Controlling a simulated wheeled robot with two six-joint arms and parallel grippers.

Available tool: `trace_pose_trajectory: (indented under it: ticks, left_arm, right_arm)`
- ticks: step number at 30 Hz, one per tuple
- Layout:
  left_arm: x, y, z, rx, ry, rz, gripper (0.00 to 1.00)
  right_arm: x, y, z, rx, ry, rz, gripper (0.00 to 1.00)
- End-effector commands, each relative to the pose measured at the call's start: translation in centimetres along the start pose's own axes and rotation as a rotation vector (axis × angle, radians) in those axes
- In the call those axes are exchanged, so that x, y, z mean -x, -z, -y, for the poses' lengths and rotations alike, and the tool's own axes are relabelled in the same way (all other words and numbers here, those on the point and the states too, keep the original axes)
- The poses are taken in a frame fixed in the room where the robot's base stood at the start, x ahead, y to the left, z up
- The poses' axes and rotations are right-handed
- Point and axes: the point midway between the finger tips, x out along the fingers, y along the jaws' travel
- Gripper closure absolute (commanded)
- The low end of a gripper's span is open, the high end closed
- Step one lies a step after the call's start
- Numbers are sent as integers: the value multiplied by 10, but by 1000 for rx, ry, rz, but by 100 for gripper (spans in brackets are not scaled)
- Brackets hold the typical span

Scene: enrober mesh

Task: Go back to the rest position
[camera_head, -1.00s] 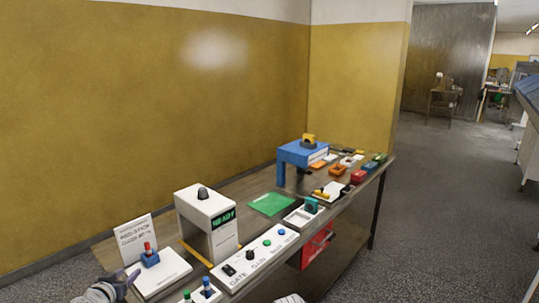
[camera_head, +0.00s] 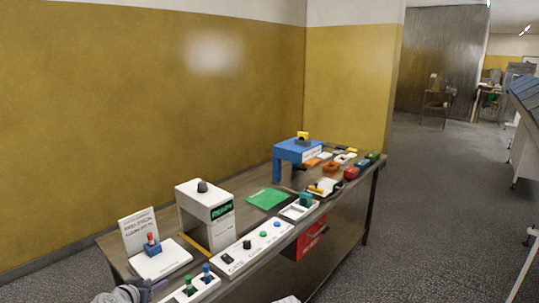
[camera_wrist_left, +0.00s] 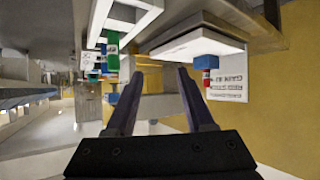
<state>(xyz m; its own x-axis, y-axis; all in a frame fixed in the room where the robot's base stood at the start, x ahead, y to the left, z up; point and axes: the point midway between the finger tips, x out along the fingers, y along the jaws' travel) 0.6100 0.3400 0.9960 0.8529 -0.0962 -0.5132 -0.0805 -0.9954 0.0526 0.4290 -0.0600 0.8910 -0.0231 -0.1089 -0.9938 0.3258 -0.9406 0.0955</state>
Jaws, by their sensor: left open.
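My left gripper (camera_head: 150,286) shows at the bottom left edge of the head view, just in front of the bench's near end. Only part of it and its wrist shows there. In the left wrist view its two dark fingers (camera_wrist_left: 158,72) stand apart with nothing between them. That view shows the bench upside down, with a blue and red knob (camera_wrist_left: 207,68) on a white plate near the fingers. The same knob (camera_head: 152,245) shows upright on its plate in the head view. I cannot make out my right gripper in either view.
The bench (camera_head: 335,205) runs along the yellow wall. It holds a white box with a display (camera_head: 206,215), a white control panel (camera_head: 252,248), a green sheet (camera_head: 268,198), a blue stand (camera_head: 298,151) and several small blocks. Open floor (camera_head: 430,210) lies to the right.

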Motion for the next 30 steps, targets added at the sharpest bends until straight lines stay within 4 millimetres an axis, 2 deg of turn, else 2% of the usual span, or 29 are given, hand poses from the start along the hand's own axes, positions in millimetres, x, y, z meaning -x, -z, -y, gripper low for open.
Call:
trace_pose_trajectory:
  ticks: [1, 5, 10, 15, 18, 21, 24, 30]
  left_arm:
    - [-5, -4, -16, -8, -29, 28, 47]
    - [-14, -20, -58, -25, -102, 124, 47]
    - [-20, -53, -129, -62, -200, 311, 47]
    - [-6, -105, -209, -132, -253, 591, 47]
    - [12, -134, -242, -180, -228, 755, 47]
    - [32, -157, -265, -226, -172, 887, 47]
    - [50, -172, -277, -264, -103, 980, 47]
    - [70, -184, -287, -304, -4, 1065, 47]
  right_arm:
    - [0, 0, 0, 0, 0, 0, 100]
    - [0, 0, 0, 0, 0, 0, 100]
    - [0, 0, 0, 0, 0, 0, 100]
    - [0, 0, 0, 0, 0, 0, 100]
    - [0, 0, 0, 0, 0, 0, 100]
    - [0, 0, 0, 0, 0, 0, 100]
    - [0, 0, 0, 0, 0, 0, 100]
    - [0, 0, 0, 0, 0, 0, 100]
